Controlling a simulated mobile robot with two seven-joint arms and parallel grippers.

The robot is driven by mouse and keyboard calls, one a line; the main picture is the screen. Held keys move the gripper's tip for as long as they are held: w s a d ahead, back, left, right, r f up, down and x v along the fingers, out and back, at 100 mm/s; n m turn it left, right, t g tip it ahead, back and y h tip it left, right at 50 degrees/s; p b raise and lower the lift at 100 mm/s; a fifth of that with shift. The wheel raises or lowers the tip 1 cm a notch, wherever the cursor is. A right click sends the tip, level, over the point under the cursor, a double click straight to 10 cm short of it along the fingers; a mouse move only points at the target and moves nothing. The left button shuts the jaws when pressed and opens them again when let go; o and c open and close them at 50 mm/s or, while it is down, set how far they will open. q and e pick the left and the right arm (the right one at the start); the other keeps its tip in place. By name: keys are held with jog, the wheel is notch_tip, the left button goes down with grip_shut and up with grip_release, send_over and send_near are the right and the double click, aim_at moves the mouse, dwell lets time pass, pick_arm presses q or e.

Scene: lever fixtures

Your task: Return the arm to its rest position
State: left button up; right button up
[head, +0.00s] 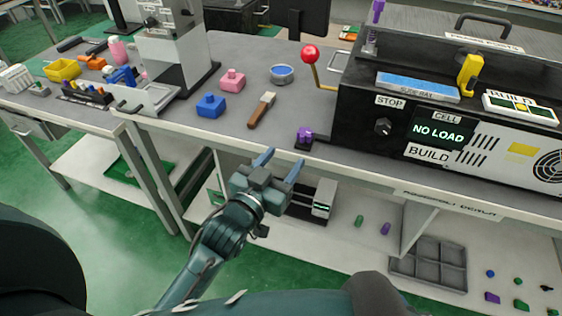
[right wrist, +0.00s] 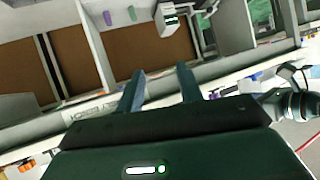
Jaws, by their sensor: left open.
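My left gripper (head: 279,165) is open and empty in the head view. It is low in front of the bench edge, with its two blue-grey fingers apart and pointing up toward the bench. My right gripper (right wrist: 160,72) shows in the right wrist view, with its fingers apart and nothing between them. The right gripper is not seen in the head view. A lever with a red ball (head: 310,54) stands beside the black machine (head: 360,115), tilted, with its yellow stem running down to the right. Neither gripper touches it.
The machine's display (head: 440,132) reads NO LOAD. A compartment tray (head: 430,262) lies on the lower shelf.

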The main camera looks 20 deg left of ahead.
pick_arm(q)
jog(key=shift+s, duration=0.1)
pick_arm(e)
jog(key=shift+w+r, duration=0.1)
jog(key=shift+r, duration=0.15)
pick_arm(q)
jog(key=s+f+g+p, duration=0.3)
jog(key=s+f, duration=0.2)
jog(key=s, duration=0.3)
jog(key=s+a+f+g+p, duration=0.1)
jog(key=s+f+g+p, duration=0.2)
jog(key=s+f, duration=0.3)
jog(key=s+g, duration=0.1)
jog(key=s, duration=0.1)
jog(key=shift+s+y+p, duration=0.3)
jog(key=shift+s, duration=0.05)
pick_arm(e)
jog(key=shift+s+d+r+g+h, duration=0.15)
jog(key=shift+d+r+h, duration=0.15)
jog(key=shift+d+r, duration=0.2)
jog(key=shift+s+d+r+g+h, duration=0.15)
jog(key=shift+d+r+h, duration=0.15)
jog(key=shift+d+r, duration=0.15)
jog(key=shift+r, duration=0.15)
